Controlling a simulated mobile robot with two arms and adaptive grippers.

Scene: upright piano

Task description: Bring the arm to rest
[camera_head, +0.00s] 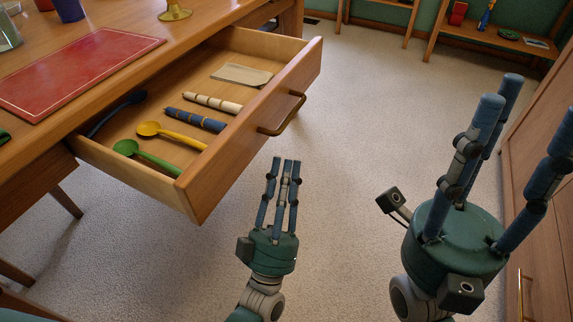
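My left gripper (286,162) is in the lower middle of the head view, over the carpet and in front of the open wooden drawer (231,158). Its three fingers point away from me, straight and a little apart, with nothing between them. It is apart from the drawer front. My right gripper (529,93) is large and close at the right. Its fingers are straight, spread wide and empty, and point up in the picture.
The drawer juts from a desk (180,37) and holds a green spoon (145,157), a yellow spoon (170,134), rolled items and a folded cloth (241,75). A wooden cabinet (540,175) stands at the right. Carpet (375,110) lies clear between.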

